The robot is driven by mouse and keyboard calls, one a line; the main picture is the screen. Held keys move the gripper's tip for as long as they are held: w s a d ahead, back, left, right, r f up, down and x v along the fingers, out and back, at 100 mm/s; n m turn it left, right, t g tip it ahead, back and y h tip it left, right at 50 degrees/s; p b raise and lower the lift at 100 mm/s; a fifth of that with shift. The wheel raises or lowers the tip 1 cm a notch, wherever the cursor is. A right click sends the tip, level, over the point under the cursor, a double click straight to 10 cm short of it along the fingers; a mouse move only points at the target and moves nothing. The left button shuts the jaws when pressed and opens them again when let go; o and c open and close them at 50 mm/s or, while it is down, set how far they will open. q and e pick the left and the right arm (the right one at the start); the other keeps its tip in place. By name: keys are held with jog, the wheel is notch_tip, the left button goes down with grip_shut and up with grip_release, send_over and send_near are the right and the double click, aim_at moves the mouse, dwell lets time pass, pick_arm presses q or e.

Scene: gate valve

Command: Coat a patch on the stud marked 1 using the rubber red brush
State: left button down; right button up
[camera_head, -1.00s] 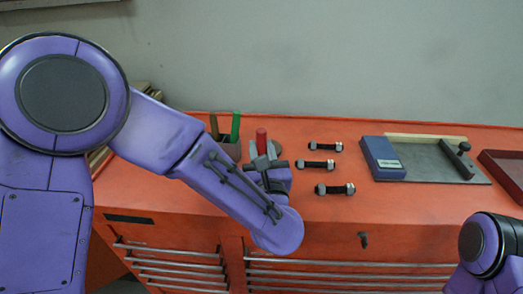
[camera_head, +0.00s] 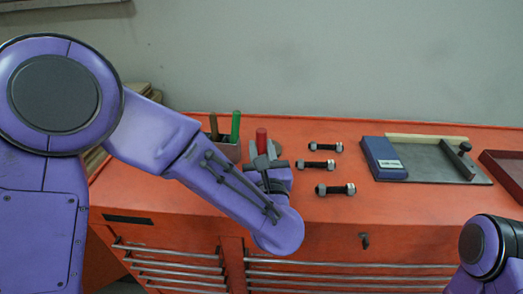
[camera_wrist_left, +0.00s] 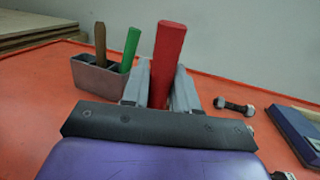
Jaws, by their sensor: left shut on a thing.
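The red brush (camera_head: 262,141) stands nearly upright between the fingers of my left gripper (camera_head: 265,147). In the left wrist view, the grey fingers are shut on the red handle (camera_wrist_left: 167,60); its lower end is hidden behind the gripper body. Three dark studs with metal nuts lie on the orange bench top to the right of the gripper: a far one (camera_head: 325,147), a middle one (camera_head: 316,165) and a near one (camera_head: 336,189). Their marks cannot be read. One stud shows in the left wrist view (camera_wrist_left: 234,106). My right gripper is out of view.
A grey holder (camera_wrist_left: 98,78) with a brown handle (camera_wrist_left: 100,45) and a green handle (camera_wrist_left: 131,48) stands left of the gripper. Right of the studs are a blue box (camera_head: 383,158), a grey plate (camera_head: 430,163) and a dark red tray (camera_head: 503,168). Bench between is clear.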

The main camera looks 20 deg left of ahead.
aim_at(261, 130)
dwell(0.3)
pick_arm(q)
jog(key=shift+r+p, duration=0.55)
jog(key=shift+r, duration=0.25)
jog(key=shift+r+p, duration=1.25)
jog(key=shift+r, duration=1.45)
jog(key=shift+f, duration=0.1)
